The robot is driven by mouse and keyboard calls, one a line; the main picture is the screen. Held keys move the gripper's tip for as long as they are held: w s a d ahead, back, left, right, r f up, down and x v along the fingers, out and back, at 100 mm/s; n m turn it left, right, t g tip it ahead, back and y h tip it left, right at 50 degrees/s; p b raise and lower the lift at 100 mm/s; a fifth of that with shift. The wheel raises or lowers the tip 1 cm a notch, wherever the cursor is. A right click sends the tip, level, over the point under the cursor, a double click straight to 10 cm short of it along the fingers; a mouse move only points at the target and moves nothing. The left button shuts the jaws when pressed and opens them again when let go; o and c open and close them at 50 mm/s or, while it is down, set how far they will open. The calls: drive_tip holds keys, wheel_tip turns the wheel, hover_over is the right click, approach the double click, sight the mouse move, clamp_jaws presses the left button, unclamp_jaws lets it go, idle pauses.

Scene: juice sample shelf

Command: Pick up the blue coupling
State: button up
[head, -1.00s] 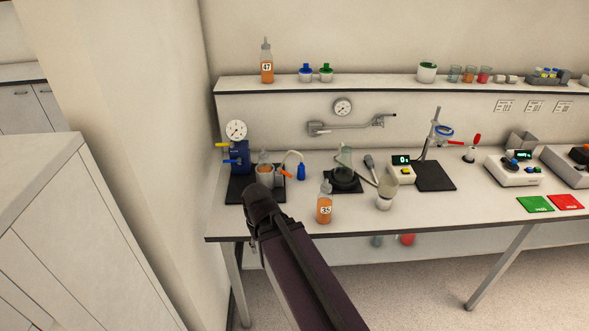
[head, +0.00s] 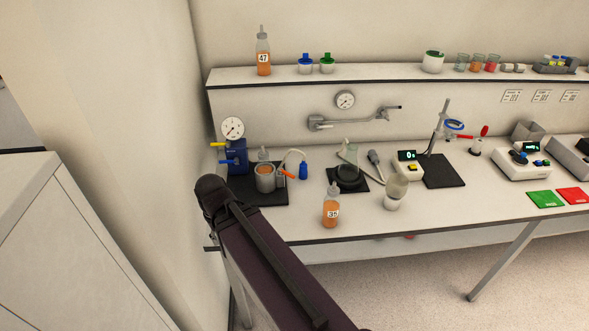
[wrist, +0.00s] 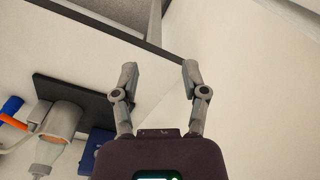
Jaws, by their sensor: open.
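The blue coupling (head: 303,170) stands at the end of a pale hose, by the right edge of the black mat (head: 270,196) on the bench. In the wrist view, a blue piece at the left edge (wrist: 12,105) appears to be this coupling. My gripper (wrist: 160,76) is open and empty in the wrist view, over the bench edge and well to the right of the coupling. In the head view my arm rises in front of the mat's left side, and the fingers are hidden.
An orange-handled cup holding a bottle (head: 265,178) stands left of the coupling. A blue gauge unit (head: 236,157) is behind it. Bottle 35 (head: 331,207) and a flask (head: 348,172) stand to the right. A wall closes off the left end.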

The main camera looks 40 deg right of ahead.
drive_tip(key=shift+w+a, duration=0.15)
drive_tip(key=shift+a, duration=0.15)
drive_tip(key=o, duration=0.5)
drive_tip(key=shift+w, duration=0.1)
drive_tip(key=m+t+h, duration=0.1)
drive_tip(key=m+t, duration=0.2)
drive_tip(key=t, duration=0.1)
approach(303, 167)
drive_tip(key=shift+d+f+p, duration=0.15)
drive_tip(key=shift+f+p, duration=0.15)
drive_tip(key=shift+f, duration=0.1)
drive_tip(key=shift+f, duration=0.1)
drive_tip(key=b+x, duration=0.8)
drive_tip(key=shift+w+f, duration=0.15)
drive_tip(key=shift+w, duration=0.15)
